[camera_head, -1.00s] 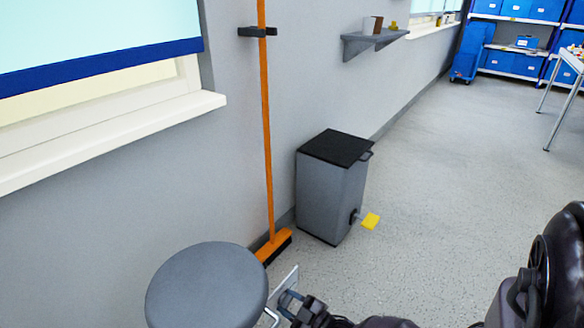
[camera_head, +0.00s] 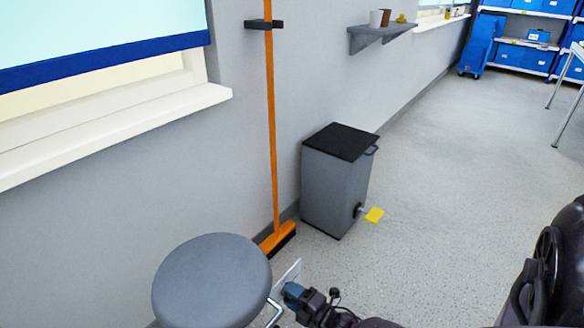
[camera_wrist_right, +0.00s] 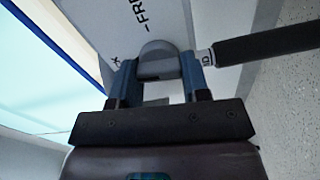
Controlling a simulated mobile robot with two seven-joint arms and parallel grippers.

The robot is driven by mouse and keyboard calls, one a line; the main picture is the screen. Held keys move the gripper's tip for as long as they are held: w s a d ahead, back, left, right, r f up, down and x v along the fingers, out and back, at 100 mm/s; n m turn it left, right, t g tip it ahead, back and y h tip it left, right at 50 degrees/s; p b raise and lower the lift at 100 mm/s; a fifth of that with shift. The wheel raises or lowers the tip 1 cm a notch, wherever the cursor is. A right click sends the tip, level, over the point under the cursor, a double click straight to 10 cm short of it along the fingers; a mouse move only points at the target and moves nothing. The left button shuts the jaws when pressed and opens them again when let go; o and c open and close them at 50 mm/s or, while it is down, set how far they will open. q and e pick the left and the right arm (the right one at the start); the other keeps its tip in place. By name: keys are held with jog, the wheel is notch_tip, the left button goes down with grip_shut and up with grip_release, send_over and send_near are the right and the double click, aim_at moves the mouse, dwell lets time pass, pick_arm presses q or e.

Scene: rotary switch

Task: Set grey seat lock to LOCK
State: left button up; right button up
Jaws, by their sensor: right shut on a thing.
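The grey seat lock knob (camera_wrist_right: 160,62) is in the right wrist view, in front of a pale label plate (camera_wrist_right: 128,18). The plate carries partly visible lettering, with "FR" at the top and pieces of other words at the sides. My right gripper (camera_wrist_right: 158,76) has its two blue fingers on either side of the knob and is shut on it. In the head view, my right gripper (camera_head: 290,292) is at the white plate (camera_head: 291,270) beside the round grey stool seat (camera_head: 212,280). The knob is hidden there. My left gripper is not in view.
A black rod-like handle (camera_wrist_right: 268,44) sticks out to the right of the knob. A grey bin (camera_head: 334,188) with a yellow pedal and an orange broom (camera_head: 272,140) stand by the wall beyond the stool. The floor to the right is mostly clear.

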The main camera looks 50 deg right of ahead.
jog(key=shift+s+f+n, duration=0.1)
jog(key=shift+n, duration=0.6)
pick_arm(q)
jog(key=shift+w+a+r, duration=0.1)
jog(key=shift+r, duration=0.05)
pick_arm(e)
jog(key=o, duration=0.9)
pick_arm(q)
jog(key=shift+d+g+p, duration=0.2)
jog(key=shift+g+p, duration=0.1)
jog(key=shift+p, duration=0.45)
pick_arm(e)
jog(key=s, duration=0.7)
jog(key=s+d, duration=0.1)
jog(key=s, duration=0.2)
jog(key=shift+s, duration=0.35)
